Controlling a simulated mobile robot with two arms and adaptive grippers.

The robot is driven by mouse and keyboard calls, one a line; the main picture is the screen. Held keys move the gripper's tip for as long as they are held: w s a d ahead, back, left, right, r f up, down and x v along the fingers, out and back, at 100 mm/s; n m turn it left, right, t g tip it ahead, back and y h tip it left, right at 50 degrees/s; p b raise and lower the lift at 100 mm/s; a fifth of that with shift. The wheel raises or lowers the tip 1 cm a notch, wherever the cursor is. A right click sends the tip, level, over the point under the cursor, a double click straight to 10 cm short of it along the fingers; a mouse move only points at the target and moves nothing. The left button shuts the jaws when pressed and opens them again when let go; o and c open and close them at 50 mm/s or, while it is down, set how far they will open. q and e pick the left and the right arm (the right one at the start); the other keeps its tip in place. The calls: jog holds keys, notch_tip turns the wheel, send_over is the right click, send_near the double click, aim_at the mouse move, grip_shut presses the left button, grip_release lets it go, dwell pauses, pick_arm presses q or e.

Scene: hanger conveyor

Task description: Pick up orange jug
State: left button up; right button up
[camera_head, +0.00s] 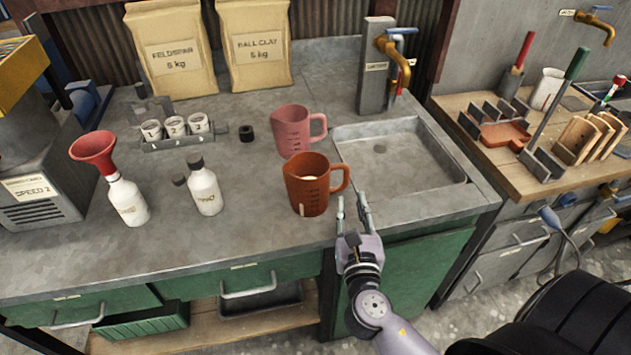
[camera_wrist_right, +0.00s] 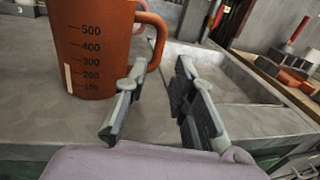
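The orange jug (camera_head: 308,186) stands upright on the grey counter (camera_head: 250,231), left of the sink, with its handle pointing right. It also shows in the right wrist view (camera_wrist_right: 95,45), with measuring marks on its side. My right gripper (camera_head: 353,204) is open in front of the sink's near left corner. In the right wrist view its fingers (camera_wrist_right: 150,95) are spread apart just in front of the jug's handle, with nothing held between them. I cannot tell whether the left finger touches the handle. My left gripper is not in view.
A pink jug (camera_head: 293,130) stands close behind the orange jug. White bottles (camera_head: 204,190) and a bottle with a red funnel (camera_head: 95,150) stand to the left. The sink (camera_head: 400,158) is at the right, with a brass tap (camera_head: 394,60) behind it. The counter's front middle is clear.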

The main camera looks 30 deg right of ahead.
aim_at(346, 179)
jog(key=x, duration=0.4)
jog(key=shift+w, duration=0.15)
jog(key=p+x, duration=0.1)
jog(key=x, duration=0.3)
jog(key=shift+w, duration=0.15)
jog(key=shift+w+d+f, duration=0.15)
jog(key=shift+w+d, duration=0.05)
jog(key=shift+w, duration=0.2)
grip_shut()
